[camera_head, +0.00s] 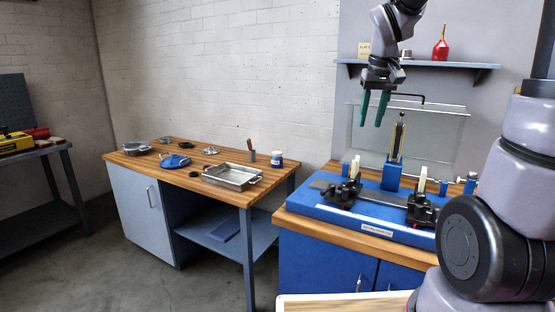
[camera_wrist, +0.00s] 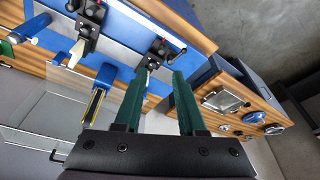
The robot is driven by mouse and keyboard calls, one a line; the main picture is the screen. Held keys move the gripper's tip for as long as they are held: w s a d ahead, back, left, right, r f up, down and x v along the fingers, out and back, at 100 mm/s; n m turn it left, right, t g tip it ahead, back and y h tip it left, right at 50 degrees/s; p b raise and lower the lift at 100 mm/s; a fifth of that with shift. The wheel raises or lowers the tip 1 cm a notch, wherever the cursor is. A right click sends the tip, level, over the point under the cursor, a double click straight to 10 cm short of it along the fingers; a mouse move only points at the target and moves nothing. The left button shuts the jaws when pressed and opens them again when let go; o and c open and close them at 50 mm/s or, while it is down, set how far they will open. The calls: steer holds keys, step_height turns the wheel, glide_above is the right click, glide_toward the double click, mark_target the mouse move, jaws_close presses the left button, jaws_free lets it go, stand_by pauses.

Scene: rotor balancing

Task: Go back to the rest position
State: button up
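My gripper (camera_head: 374,108) hangs in the air above the blue balancing machine (camera_head: 330,205), with its two green fingers pointing down. The fingers stand apart with nothing between them; the wrist view also shows the open fingers (camera_wrist: 160,100). A clear guard panel (camera_head: 435,135) stands behind and right of the gripper. A blue post with a yellow and black upright (camera_head: 393,172) stands on the machine, lower right of the fingers. Two black supports with pale uprights (camera_head: 345,190) are on the machine bed, with no rotor visible on them.
A wooden workbench (camera_head: 225,191) on the left holds a metal tray (camera_head: 232,177), a blue part (camera_head: 175,161), a blue-labelled jar (camera_head: 277,159) and small metal parts. A wall shelf (camera_head: 470,67) with a red bottle (camera_head: 440,50) is close to my arm. Floor (camera_head: 120,260) at left is clear.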

steer(key=s+r+m+t+y, duration=0.1)
steer(key=s+r+m+t, duration=0.1)
steer(key=s, duration=0.6)
steer(key=s+r+m+t+y, duration=0.1)
steer(key=s+r, duration=0.3)
steer(key=s, duration=0.5)
steer(key=shift+m+t, duration=0.4)
stand_by(0.3)
